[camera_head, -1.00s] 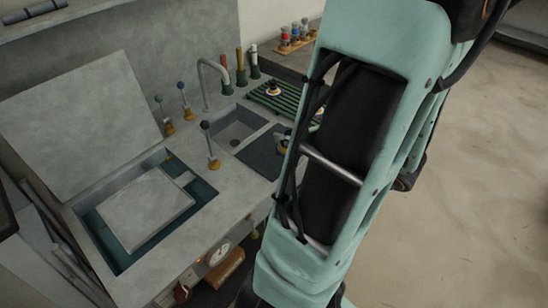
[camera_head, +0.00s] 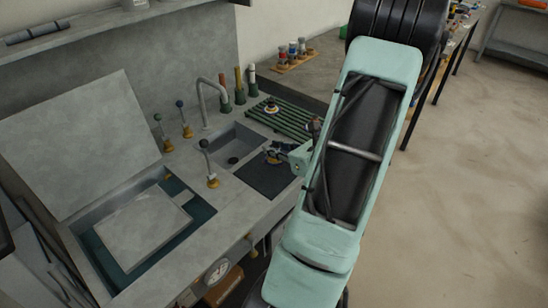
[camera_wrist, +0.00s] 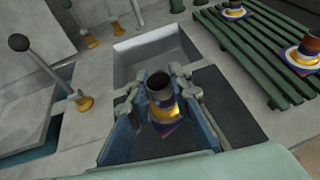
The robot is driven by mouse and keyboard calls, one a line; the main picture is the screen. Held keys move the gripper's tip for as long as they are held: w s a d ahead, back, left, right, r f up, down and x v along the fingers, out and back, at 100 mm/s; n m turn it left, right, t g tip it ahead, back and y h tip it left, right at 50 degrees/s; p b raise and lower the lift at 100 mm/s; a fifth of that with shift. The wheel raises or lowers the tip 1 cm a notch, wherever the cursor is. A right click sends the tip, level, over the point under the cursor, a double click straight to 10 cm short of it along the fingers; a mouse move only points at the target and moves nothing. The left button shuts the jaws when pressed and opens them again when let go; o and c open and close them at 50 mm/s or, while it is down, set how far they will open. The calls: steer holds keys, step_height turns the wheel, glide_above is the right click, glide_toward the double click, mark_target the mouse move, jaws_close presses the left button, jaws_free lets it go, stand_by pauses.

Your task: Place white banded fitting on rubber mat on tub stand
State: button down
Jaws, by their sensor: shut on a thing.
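My gripper (camera_wrist: 160,88) is shut on a fitting (camera_wrist: 161,109) with a grey tube, a yellow collar and a dark blue base. A white band on it is not clear. In the head view my gripper (camera_head: 283,153) is over the dark rubber mat (camera_head: 262,183), right of the sink basin. The mat also shows in the wrist view (camera_wrist: 238,112), behind and right of the held fitting. I cannot tell whether the fitting's base touches the mat.
A green slatted rack (camera_head: 292,121) behind the mat bears other fittings, one reddish brown (camera_wrist: 308,50). The sink basin (camera_head: 233,143) lies left of the mat. Black-knobbed (camera_head: 204,144) and other levers stand on the counter. A tap (camera_head: 204,100) rises behind the basin.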

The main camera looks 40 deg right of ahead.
steer(key=shift+w+d+f, duration=0.15)
steer(key=shift+w+f, duration=0.15)
steer(key=shift+f, duration=0.15)
steer(key=shift+w+d+f, duration=0.1)
steer(key=shift+w+f, duration=0.05)
steer(key=shift+f, duration=1.5)
steer(key=shift+f+b, duration=0.15)
steer(key=shift+b, duration=0.25)
steer(key=c, duration=1.8)
jaws_free()
steer(key=shift+o, duration=0.2)
